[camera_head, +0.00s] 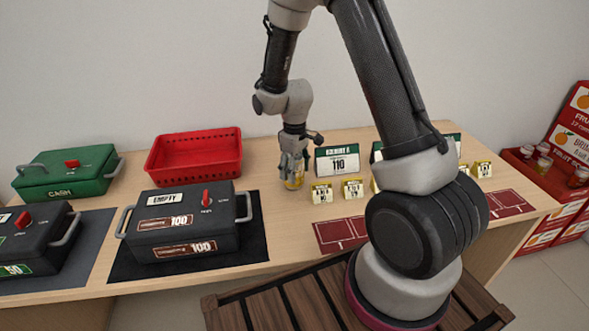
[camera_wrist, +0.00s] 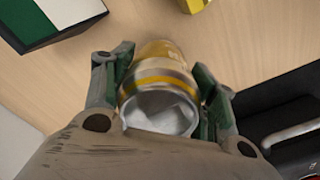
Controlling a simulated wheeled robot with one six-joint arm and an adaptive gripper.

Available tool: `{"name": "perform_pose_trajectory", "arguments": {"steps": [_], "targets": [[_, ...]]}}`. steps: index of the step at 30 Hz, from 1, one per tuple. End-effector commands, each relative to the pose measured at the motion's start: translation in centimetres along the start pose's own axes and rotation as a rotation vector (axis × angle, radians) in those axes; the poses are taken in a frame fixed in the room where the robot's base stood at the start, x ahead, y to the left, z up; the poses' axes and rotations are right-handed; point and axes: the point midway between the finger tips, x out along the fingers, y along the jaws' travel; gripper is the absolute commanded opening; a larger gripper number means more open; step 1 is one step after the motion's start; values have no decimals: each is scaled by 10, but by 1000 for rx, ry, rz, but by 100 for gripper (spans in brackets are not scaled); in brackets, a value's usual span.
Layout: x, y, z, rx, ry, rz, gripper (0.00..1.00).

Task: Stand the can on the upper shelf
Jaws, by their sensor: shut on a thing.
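My gripper (camera_head: 293,172) points down over the wooden counter, between the red basket and a green-and-white sign marked 110. It is shut on a can (camera_wrist: 160,82), yellow and silver with a pale silvery end toward the camera. The green-padded fingers are on both sides of the can in the wrist view. In the head view only a small yellowish part of the can (camera_head: 293,184) shows below the fingers. I cannot tell whether it touches the counter. No shelf clearly marked as upper is in view; a red display stand (camera_head: 566,188) is at the far right.
A red basket (camera_head: 168,177), a green cash box (camera_head: 62,182) and dark boxes (camera_head: 183,240) are on the left. Several small yellow price cards (camera_head: 321,193) stand right of the gripper. Small jars sit in the red stand.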

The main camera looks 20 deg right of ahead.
Motion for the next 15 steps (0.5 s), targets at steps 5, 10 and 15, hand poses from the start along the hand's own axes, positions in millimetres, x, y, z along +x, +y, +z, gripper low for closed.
{"name": "perform_pose_trajectory", "arguments": {"steps": [5, 10, 15], "targets": [[2, 0, 0, 0, 0, 0, 74], [2, 0, 0, 0, 0, 0, 79], [2, 0, 0, 0, 0, 0, 79]]}}
